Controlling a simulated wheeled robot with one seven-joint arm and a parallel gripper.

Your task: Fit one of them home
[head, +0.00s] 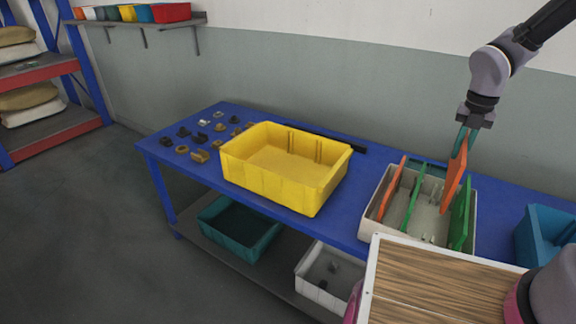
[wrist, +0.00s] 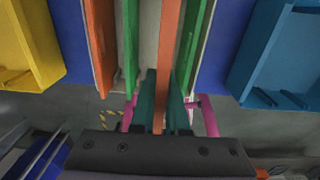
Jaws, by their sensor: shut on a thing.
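My gripper (head: 467,138) is shut on the top of an orange plate (head: 453,178), which hangs tilted over a white tank (head: 370,216). The plate's lower end is in front of or within the tank's open right half; I cannot tell whether it touches anything. In the tank stand another orange plate (head: 391,187), a green plate (head: 412,198) and, at the right end, green plating (head: 461,214). In the wrist view, the held orange plate (wrist: 169,40) runs between a green plate (wrist: 130,45) and another green one (wrist: 189,45), with teal fingers around it.
A yellow bin (head: 265,180) stands left of the tank on the blue table (head: 345,222). A blue bin (head: 541,240) is at the right. Several small parts (head: 200,156) lie at the table's left end. A wood-topped surface (head: 440,290) is in front.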

